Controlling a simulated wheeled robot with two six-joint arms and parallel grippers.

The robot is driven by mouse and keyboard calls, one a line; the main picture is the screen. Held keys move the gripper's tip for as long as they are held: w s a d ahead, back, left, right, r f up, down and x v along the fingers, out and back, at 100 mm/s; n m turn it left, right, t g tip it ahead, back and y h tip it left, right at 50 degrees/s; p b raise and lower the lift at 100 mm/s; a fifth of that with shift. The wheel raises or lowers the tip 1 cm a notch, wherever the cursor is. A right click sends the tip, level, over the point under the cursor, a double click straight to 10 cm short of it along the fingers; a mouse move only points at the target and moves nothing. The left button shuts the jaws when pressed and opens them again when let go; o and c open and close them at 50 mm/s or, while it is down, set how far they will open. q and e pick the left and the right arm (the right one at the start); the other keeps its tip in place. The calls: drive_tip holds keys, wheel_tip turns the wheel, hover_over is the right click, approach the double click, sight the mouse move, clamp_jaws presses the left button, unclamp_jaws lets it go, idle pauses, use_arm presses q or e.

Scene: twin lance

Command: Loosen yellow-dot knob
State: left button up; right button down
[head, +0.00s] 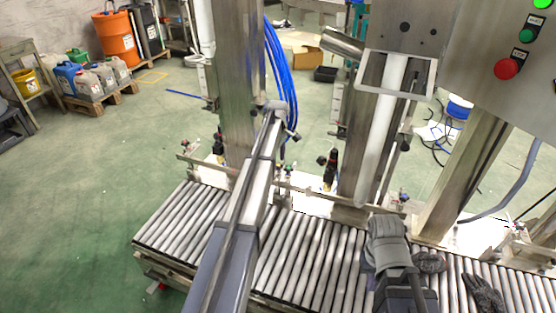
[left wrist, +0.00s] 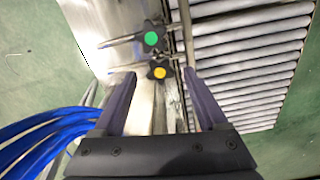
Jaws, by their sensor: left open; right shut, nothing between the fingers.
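The yellow-dot knob (left wrist: 160,72), a black lobed knob with a yellow centre, shows in the left wrist view. My left gripper (left wrist: 157,77) is open, with one finger on each side of this knob's position in the picture; I cannot tell whether they touch it. A green-dot knob (left wrist: 151,38) sits just above it in that view. In the head view my left arm reaches over the rollers to the metal post, its end (head: 277,110) small and partly hidden. My right gripper (head: 386,232) is low over the rollers; its fingertips are hard to see.
A roller conveyor (head: 310,255) runs across the front. Metal posts (head: 236,80) and a control panel with a red button (head: 506,69) stand behind it. Blue hoses (head: 279,75) hang by the left post. Dark gloves (head: 484,293) lie on the rollers at right.

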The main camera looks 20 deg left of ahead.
sight(278, 165)
use_arm(q)
wheel_tip(278, 165, up, 7)
drive_tip(key=p, duration=0.5)
drive_tip(key=shift+f+p, duration=0.2)
drive_tip(key=shift+p, duration=0.2)
drive_tip(key=shift+f, duration=0.1)
drive_tip(key=s+d+m, duration=0.6)
drive_tip(key=s+d, duration=0.1)
drive_tip(key=s, duration=0.4)
drive_tip(key=s+d+m, duration=0.5)
drive_tip(key=s+d, duration=0.1)
drive_tip(key=s, duration=0.4)
drive_tip(key=s+d+m, duration=0.6)
drive_tip(key=s+d, duration=0.1)
drive_tip(key=s, duration=0.4)
drive_tip(key=s+d+r+m+p, duration=0.1)
drive_tip(key=d+r+p, duration=0.2)
drive_tip(key=r+p, duration=0.4)
drive_tip(key=s+d+r+m+p, duration=0.1)
drive_tip(key=s+d+r+p, duration=0.1)
drive_tip(key=d+r+p, duration=0.2)
drive_tip(key=s+d+r+m+y+p, duration=0.1)
drive_tip(key=d+r+p, duration=0.3)
drive_tip(key=r+p, duration=0.6)
drive_tip(key=shift+s+r+m, duration=0.15)
drive_tip(key=shift+s+m, duration=0.15)
drive_tip(key=shift+m, duration=0.1)
drive_tip(key=shift+a, duration=0.15)
